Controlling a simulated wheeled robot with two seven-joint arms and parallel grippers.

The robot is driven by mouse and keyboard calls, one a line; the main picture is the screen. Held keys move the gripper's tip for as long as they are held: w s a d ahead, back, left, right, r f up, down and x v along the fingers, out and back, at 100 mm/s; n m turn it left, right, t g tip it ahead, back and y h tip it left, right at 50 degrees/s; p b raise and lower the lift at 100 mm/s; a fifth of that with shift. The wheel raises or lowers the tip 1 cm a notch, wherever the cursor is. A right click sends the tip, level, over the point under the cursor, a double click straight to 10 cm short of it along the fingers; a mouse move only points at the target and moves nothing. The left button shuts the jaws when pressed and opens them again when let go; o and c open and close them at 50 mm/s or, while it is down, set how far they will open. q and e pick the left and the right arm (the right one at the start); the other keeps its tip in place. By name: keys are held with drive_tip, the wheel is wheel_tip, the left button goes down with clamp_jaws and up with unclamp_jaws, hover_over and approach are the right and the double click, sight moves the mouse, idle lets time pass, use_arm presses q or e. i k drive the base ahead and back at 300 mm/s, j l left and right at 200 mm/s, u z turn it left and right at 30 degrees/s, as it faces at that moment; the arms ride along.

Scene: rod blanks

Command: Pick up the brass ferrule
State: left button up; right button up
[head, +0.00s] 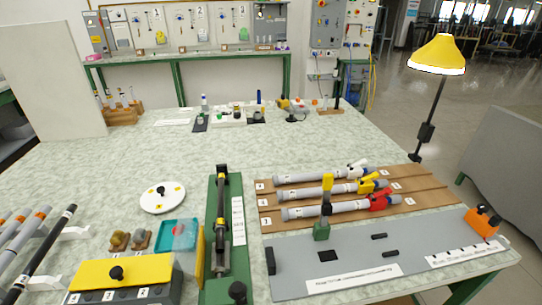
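No part that I can name for sure as the brass ferrule stands out. The tray holds something small and pale that I cannot make out. Neither of my grippers shows in the head view.
A green fixture (211,289) with a dark rod stands right of the tray. A yellow-lidded box (95,275) is in front, a white disc (174,195) behind. Grey rods lie on a brown board (421,198) at right. The table's middle (190,155) is clear.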

sight(117, 236)
drive_tip(key=u, duration=1.5)
drive_tip(key=j+u, duration=0.15)
drive_tip(key=k, duration=0.05)
